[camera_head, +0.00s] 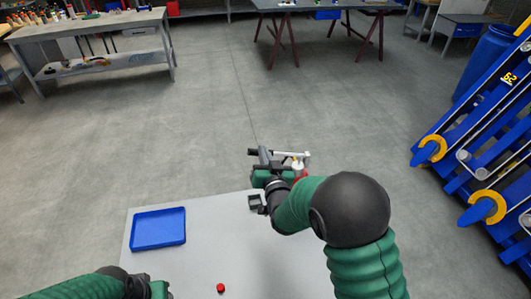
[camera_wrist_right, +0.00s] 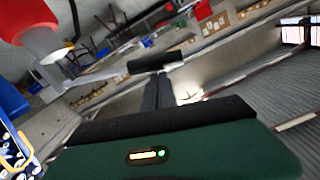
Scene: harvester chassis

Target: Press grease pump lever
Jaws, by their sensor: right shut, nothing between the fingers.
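The grease pump (camera_head: 298,165) has a white upper part and a red part partly hidden behind my right arm. Its pale lever (camera_head: 290,153) runs left to a black handle. In the right wrist view, the red and white pump (camera_wrist_right: 42,42) is at upper left, and its lever ends in the black handle (camera_wrist_right: 155,62). My right gripper (camera_head: 262,155) is shut and empty at the handle. The fingers (camera_wrist_right: 158,88) reach up to the handle's underside in the wrist view; contact is unclear. My left gripper (camera_head: 150,288) is low at the left, partly cut off, its fingers unclear.
A pale table (camera_head: 200,245) lies below my arms. It bears a blue tray (camera_head: 158,229) at the left and a small red piece (camera_head: 220,288) near the front. A blue frame with yellow hooks (camera_head: 480,150) stands at the right. Workbenches stand far back, beyond open floor.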

